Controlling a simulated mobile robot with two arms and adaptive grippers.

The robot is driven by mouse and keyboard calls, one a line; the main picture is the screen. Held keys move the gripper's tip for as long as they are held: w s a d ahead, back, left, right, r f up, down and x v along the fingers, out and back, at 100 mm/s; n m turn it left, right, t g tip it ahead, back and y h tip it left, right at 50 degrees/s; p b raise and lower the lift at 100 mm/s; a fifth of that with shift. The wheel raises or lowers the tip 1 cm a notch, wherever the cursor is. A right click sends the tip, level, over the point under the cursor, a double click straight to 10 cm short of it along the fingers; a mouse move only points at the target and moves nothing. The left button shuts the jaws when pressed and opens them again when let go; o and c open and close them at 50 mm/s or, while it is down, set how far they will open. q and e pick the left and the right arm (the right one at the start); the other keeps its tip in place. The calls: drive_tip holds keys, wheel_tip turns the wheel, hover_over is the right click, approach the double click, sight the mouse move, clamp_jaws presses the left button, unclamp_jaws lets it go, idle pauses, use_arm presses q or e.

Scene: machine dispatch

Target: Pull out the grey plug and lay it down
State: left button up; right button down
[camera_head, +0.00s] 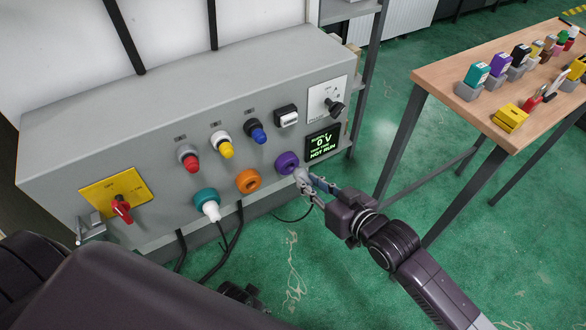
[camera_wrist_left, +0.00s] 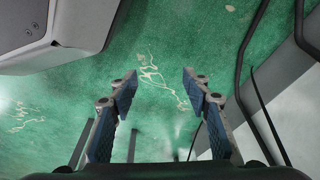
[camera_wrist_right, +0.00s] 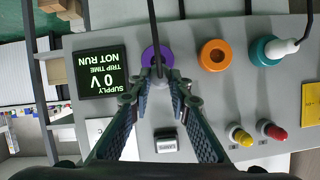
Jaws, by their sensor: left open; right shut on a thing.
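The grey plug (camera_head: 301,177) is at the purple socket (camera_head: 286,161) on the front of the grey cabinet. My right gripper (camera_head: 308,182) is shut on the plug. In the right wrist view the right gripper's fingertips (camera_wrist_right: 158,85) close around it just in front of the purple ring (camera_wrist_right: 152,55), and a dark cable (camera_wrist_right: 152,22) runs from there. The fingers hide most of the plug, so I cannot tell how deep it sits. My left gripper (camera_wrist_left: 160,80) is open and empty above the green floor.
A white plug (camera_head: 211,210) sits in the teal socket (camera_head: 205,196); the orange socket (camera_head: 248,181) is empty. The display (camera_head: 322,143) reads 0 V, NOT RUN. A wooden table (camera_head: 462,105) at right holds several coloured blocks, with bare wood at its near left.

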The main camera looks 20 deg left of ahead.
use_arm(q)
drive_tip(key=s+a+f+p, duration=0.1)
drive_tip(key=s+f+p, duration=0.1)
drive_tip(key=s+f, duration=0.3)
drive_tip(key=s+a+f+g+p, duration=0.1)
drive_tip(key=s+f+p, duration=0.2)
drive_tip(key=s, duration=0.6)
wheel_tip(320, 180, down, 2)
drive_tip(key=shift+s+a+f, duration=0.1)
drive_tip(key=shift+s+a, duration=0.2)
drive_tip(key=shift+s, duration=0.05)
idle(1.3)
